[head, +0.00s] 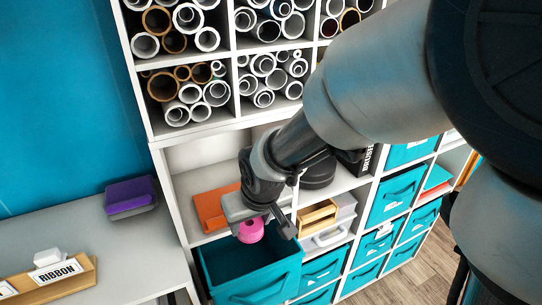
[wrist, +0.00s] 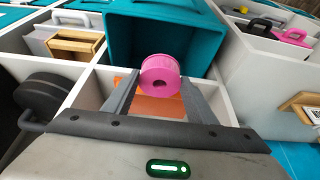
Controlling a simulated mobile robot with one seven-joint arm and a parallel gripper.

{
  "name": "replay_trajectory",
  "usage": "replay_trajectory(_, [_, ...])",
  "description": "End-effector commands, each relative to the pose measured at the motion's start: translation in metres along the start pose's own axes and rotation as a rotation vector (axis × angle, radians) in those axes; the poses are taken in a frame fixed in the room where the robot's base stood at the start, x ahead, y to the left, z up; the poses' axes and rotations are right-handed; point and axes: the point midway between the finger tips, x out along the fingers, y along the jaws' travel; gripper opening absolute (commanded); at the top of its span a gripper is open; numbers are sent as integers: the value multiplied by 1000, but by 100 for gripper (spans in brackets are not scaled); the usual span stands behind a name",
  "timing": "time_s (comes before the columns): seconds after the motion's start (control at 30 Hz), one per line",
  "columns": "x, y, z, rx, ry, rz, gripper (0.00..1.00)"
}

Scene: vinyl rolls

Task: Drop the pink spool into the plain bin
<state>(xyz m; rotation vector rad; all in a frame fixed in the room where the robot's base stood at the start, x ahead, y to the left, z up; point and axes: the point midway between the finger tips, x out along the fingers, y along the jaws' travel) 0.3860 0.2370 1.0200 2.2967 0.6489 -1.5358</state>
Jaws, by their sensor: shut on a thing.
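The pink spool (head: 250,231) is between the fingers of my gripper (head: 264,226), over the open top of a teal bin. In the wrist view the spool (wrist: 160,74) shows its round face with a dark centre hole, with a finger on each side. The plain bin (head: 258,290) is pulled out from the lower left of the shelf unit. I see no label on it, and its visible inside looks empty. In the wrist view the bin (wrist: 119,45) lies beyond the spool. The spool appears apart from the bin's walls.
A white shelf unit (head: 161,195) holds rolled vinyl above and several teal bins (head: 394,200) to the right. An orange item (head: 212,208) lies on the shelf behind the bin. A grey desk (head: 90,245) with a ribbon box (head: 55,277) and purple block (head: 130,195) stands left.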

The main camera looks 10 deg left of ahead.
Motion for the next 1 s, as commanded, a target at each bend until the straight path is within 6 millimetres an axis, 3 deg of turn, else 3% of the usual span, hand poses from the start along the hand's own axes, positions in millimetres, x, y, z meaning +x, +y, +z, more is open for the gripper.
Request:
replay_trajectory(0.27, [16, 0, 7, 1, 0, 0, 30])
replay_trajectory(1.0, [84, 0, 35, 0, 0, 0, 30])
